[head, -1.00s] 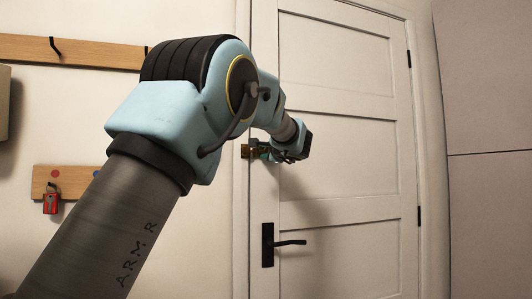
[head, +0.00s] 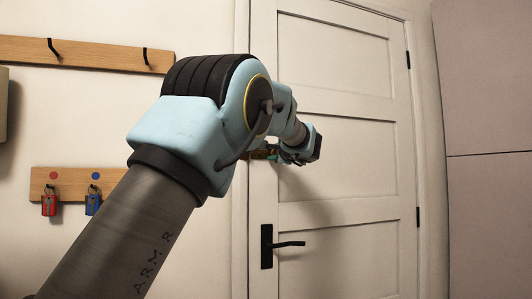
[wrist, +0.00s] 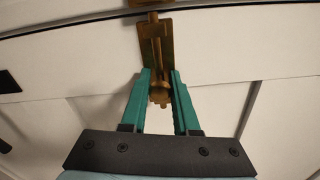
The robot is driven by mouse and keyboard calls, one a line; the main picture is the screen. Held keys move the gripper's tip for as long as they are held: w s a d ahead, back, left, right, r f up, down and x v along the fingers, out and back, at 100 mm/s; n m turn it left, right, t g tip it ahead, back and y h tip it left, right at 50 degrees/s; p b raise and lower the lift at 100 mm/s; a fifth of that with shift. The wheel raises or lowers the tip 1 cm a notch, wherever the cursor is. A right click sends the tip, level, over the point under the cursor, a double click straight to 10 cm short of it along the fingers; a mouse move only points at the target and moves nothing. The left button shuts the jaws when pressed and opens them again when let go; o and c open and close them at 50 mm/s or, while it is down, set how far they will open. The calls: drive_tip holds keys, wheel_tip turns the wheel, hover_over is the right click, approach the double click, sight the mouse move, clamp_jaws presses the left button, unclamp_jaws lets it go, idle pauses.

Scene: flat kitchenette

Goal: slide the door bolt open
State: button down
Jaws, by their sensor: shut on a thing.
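The white door (head: 345,155) is closed, with a brass bolt (head: 262,152) near its left edge, mostly hidden behind my arm in the head view. In the wrist view the brass bolt (wrist: 157,45) shows its backplate, its rod and a rounded knob (wrist: 160,95) at the near end. A small brass piece (wrist: 149,3) sits across the dark door gap at the top. My gripper (wrist: 160,85) has its teal fingers on both sides of the knob, shut on it. My gripper (head: 283,155) is also partly seen at the door.
A black lever handle (head: 285,244) sits below the bolt. Red (head: 49,204) and blue (head: 93,203) key tags hang on a wooden board at left, under a hook rail (head: 95,52). A tall pale panel (head: 490,150) stands at right.

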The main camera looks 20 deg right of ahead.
drive_tip(key=shift+s+d, duration=0.1)
drive_tip(key=shift+d, duration=0.4)
drive_tip(key=c, duration=0.7)
unclamp_jaws()
drive_tip(key=s+b, duration=0.1)
drive_tip(key=s, duration=0.2)
drive_tip(key=s+b, duration=0.1)
drive_tip(key=s, duration=0.3)
drive_tip(key=s+a+b, duration=0.1)
drive_tip(key=s+b, duration=0.1)
drive_tip(key=s, duration=0.1)
drive_tip(key=shift+s+a, duration=0.1)
drive_tip(key=shift+s, duration=0.25)
